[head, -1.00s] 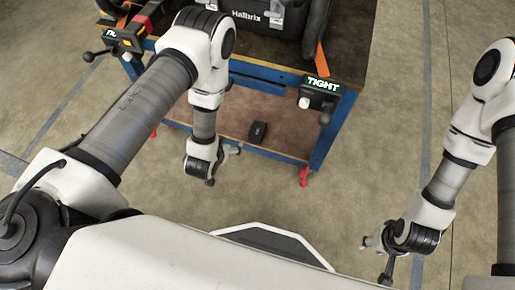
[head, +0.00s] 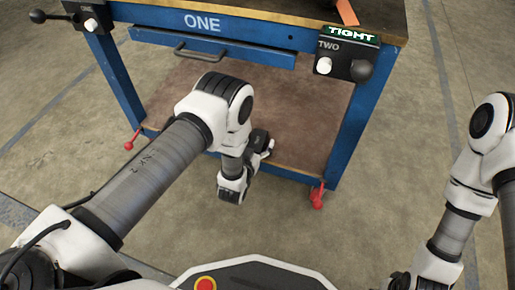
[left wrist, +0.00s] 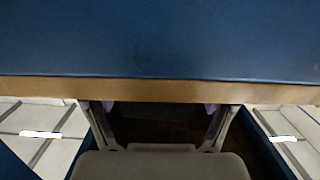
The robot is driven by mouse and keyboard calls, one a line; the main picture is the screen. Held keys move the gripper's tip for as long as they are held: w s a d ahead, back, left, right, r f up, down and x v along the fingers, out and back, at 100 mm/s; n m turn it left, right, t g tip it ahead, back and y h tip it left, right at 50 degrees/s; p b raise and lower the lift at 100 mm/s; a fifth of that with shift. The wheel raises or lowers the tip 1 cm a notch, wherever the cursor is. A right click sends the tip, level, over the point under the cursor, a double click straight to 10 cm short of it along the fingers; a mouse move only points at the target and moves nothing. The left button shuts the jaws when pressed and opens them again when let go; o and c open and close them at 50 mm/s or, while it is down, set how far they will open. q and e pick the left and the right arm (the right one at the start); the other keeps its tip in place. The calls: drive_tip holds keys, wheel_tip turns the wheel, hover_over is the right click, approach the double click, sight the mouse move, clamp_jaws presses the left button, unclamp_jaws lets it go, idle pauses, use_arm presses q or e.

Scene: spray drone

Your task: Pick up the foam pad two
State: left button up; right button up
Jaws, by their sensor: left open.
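Foam pad two cannot be made out for certain. A blue surface with a wooden edge (left wrist: 160,90) lies just beyond the fingertips. My right arm is cut off at the lower right and its gripper is out of the picture.
The blue workbench (head: 352,125) has a drawer marked ONE (head: 205,40) and a switch box (head: 345,60) marked TWO with a lit TIGHT sign. A black lever (head: 52,17) sticks out at its left. Red feet stand on the floor. Concrete floor (head: 410,170) is clear to the right.

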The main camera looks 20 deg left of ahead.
use_arm(q)
drive_tip(key=shift+w+r, duration=0.1)
drive_tip(key=shift+w, duration=0.1)
drive_tip(key=c, duration=0.8)
drive_tip(key=shift+c, duration=0.2)
